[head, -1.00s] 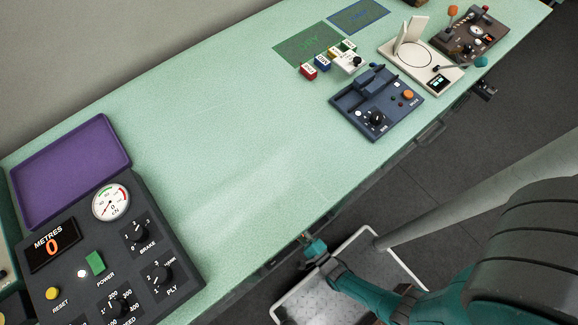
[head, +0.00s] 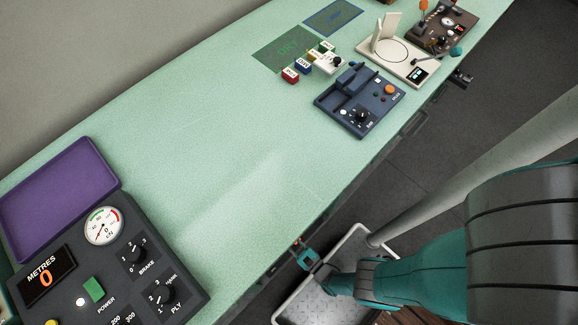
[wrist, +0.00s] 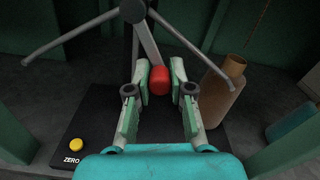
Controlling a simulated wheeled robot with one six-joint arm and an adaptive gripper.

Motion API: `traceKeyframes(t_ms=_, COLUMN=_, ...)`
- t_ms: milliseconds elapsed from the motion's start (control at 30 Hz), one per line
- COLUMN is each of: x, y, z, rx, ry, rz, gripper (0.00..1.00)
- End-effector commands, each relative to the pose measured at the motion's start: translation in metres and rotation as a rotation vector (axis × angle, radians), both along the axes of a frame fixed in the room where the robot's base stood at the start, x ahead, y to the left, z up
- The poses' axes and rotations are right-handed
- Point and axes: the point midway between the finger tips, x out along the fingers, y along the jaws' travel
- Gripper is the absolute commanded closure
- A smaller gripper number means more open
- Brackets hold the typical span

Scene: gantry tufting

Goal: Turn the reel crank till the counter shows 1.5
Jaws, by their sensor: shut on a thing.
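In the wrist view, my gripper (wrist: 159,77) has its two fingers on either side of a red knob (wrist: 159,82) and is shut on it. The knob is at the end of a grey crank arm (wrist: 149,42), which runs up to a hub with thin grey spokes (wrist: 75,36).
A yellow ZERO button (wrist: 76,144) is on a dark plate at lower left in the wrist view. The green table (head: 215,170) has a wide clear middle. A navy device (head: 360,100) sits at its right.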

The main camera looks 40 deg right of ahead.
Motion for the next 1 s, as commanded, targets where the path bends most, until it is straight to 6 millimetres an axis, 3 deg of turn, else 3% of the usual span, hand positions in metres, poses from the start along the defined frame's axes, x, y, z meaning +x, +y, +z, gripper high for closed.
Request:
traceKeyframes(t_ms=667, x=0.0007, y=0.0004, z=0.0001, rx=0.058, ry=-0.006, rz=0.002, gripper=1.00)
traceKeyframes(t_ms=700, x=0.0007, y=0.0006, z=0.0003, rx=0.058, ry=-0.007, rz=0.002, gripper=0.69)
traceKeyframes(t_ms=767, x=0.0007, y=0.0004, z=0.0001, rx=0.058, ry=-0.006, rz=0.002, gripper=0.54)
traceKeyframes(t_ms=1000, x=0.0003, y=0.0001, z=-0.0005, rx=0.057, ry=-0.003, rz=0.002, gripper=0.53)
